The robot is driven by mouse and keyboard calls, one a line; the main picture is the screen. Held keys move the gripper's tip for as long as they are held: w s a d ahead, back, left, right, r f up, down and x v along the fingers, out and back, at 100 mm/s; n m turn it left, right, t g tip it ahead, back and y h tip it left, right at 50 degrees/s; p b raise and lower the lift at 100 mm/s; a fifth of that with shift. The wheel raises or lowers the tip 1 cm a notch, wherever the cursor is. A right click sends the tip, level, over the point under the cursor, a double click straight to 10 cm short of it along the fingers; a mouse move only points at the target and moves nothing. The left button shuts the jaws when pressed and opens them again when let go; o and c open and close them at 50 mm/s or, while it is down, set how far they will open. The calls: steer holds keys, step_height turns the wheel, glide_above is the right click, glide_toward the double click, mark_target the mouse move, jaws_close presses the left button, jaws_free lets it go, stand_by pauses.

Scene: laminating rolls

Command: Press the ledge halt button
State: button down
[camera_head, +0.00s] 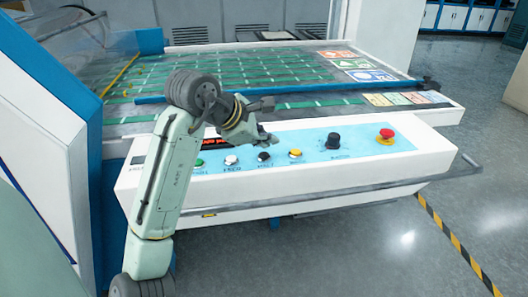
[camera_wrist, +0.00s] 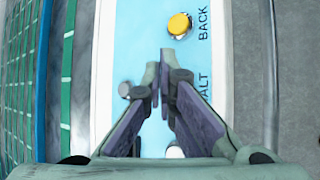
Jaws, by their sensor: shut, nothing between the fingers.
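The control panel (camera_head: 360,153) is a light-blue strip with a row of buttons on a white ledge. A black button (camera_head: 263,157) sits between a white button (camera_head: 231,160) and a yellow button (camera_head: 295,154). In the wrist view, the partly covered label "ALT" lies between the yellow button (camera_wrist: 179,25), marked BACK, and the white button (camera_wrist: 175,152); the button beside that label is hidden behind my fingers. My gripper (camera_head: 268,141) is shut and empty, pointing down over the panel near the black button. Its fingers also show in the wrist view (camera_wrist: 160,75). Contact cannot be told.
A green button (camera_head: 198,162) is left of the white one. A black knob (camera_head: 333,140) and a red mushroom button (camera_head: 386,135) stand to the right. A blue bar (camera_head: 300,91) crosses the green-lined bed behind. A metal rail (camera_head: 330,195) runs along the front.

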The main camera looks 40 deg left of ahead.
mark_target(266, 156)
steer(key=shift+r+p, duration=2.15)
steer(key=shift+r, duration=0.15)
steer(key=shift+f, duration=0.1)
